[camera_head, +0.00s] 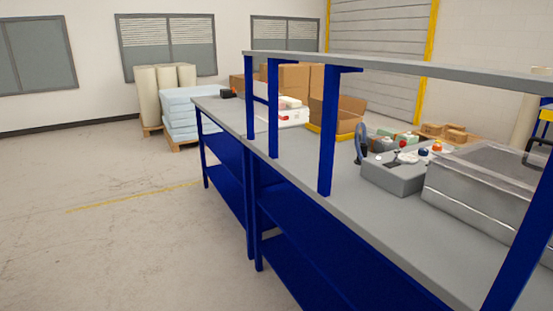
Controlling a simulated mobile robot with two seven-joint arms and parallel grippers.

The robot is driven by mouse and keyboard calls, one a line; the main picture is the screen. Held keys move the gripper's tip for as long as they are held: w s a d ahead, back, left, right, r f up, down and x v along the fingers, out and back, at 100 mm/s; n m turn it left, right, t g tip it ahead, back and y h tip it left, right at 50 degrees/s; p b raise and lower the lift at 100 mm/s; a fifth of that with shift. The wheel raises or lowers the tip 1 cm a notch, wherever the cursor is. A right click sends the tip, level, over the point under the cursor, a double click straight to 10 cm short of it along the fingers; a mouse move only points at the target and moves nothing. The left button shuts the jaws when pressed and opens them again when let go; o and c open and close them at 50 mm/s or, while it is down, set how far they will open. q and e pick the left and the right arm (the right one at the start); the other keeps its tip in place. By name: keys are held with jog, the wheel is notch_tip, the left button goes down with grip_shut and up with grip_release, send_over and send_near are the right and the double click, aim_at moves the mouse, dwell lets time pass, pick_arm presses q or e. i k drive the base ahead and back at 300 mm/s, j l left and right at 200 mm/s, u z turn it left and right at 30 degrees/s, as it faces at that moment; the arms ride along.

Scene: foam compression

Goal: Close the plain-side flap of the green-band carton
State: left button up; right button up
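I cannot make out a carton with a green band in the head view. Small green and white items (405,139) lie farther back on the right, too small to identify. Neither of my grippers is in view.
A long grey workbench (238,116) with blue posts (328,140) and an overhead shelf (400,66) crosses the view. A grey bin (393,180) and a large grey box (470,195) stand on its right. Pale blue stacks (181,107) stand behind. The left floor (110,230) is clear.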

aim_at(316, 105)
jog(key=i+j+z, duration=0.85)
jog(key=j+z, duration=0.2)
jog(key=z, duration=0.25)
jog(key=j+z, duration=0.2)
jog(key=z, duration=0.3)
jog(key=j+z, duration=0.45)
jog(key=j, duration=0.3)
jog(key=k+j+z, duration=0.15)
jog(key=j, duration=0.65)
jog(key=i, duration=0.05)
